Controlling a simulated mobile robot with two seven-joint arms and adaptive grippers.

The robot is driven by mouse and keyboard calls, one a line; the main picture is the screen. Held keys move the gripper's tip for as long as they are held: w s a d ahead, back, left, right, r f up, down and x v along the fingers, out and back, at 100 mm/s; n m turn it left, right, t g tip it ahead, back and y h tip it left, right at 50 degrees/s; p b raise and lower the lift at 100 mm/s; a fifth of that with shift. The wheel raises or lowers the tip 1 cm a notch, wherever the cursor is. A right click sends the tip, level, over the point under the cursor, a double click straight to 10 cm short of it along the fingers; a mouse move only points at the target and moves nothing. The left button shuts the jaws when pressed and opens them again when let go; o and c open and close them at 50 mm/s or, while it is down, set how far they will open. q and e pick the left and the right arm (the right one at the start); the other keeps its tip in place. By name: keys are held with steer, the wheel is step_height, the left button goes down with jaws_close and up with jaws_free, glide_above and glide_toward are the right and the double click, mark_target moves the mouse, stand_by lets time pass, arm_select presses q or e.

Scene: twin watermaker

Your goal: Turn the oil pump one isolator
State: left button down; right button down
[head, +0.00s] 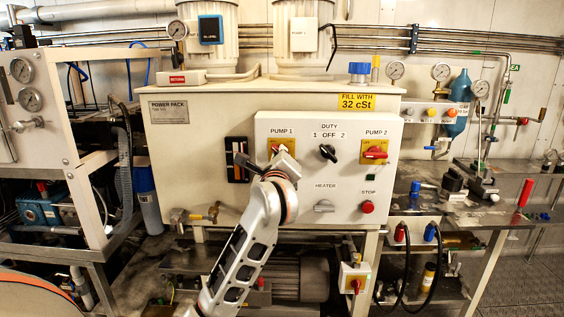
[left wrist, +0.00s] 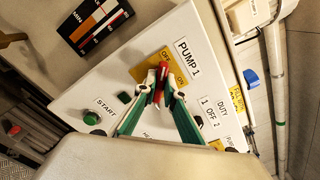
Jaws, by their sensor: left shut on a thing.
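The pump one isolator is a red handle (left wrist: 164,71) on a yellow plate (left wrist: 177,57) marked OFF and ON, under the PUMP 1 label (left wrist: 188,57) on the pale control box. In the head view its yellow plate (head: 270,144) shows only at the edges, as my left gripper (head: 283,158) covers the rest. In the left wrist view the green-sided fingers of my left gripper (left wrist: 158,92) are closed on the red handle, one fingertip on each side. The handle's exact angle is hard to tell. My right gripper is not in view.
The PUMP 2 isolator (head: 375,151), the black DUTY switch (head: 328,153), the grey HEATER switch (head: 324,206) and the red STOP button (head: 367,207) share the box face. A green START button (left wrist: 91,118) is close to my left gripper. A gauge strip (head: 238,160) is left of the box.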

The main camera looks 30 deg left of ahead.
arm_select(q)
steer(key=n+b, duration=0.2)
steer(key=n, duration=0.1)
steer(key=n+b, duration=0.2)
steer(key=n, duration=0.1)
steer(key=n+b, duration=0.2)
steer(key=shift+f+n+b, duration=0.35)
steer(key=shift+n, duration=0.05)
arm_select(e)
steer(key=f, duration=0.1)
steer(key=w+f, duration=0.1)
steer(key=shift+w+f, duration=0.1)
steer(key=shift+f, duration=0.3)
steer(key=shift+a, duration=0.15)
arm_select(q)
steer(key=shift+r, duration=0.1)
steer(key=c, duration=2.1)
jaws_free()
steer(key=shift+c, duration=0.2)
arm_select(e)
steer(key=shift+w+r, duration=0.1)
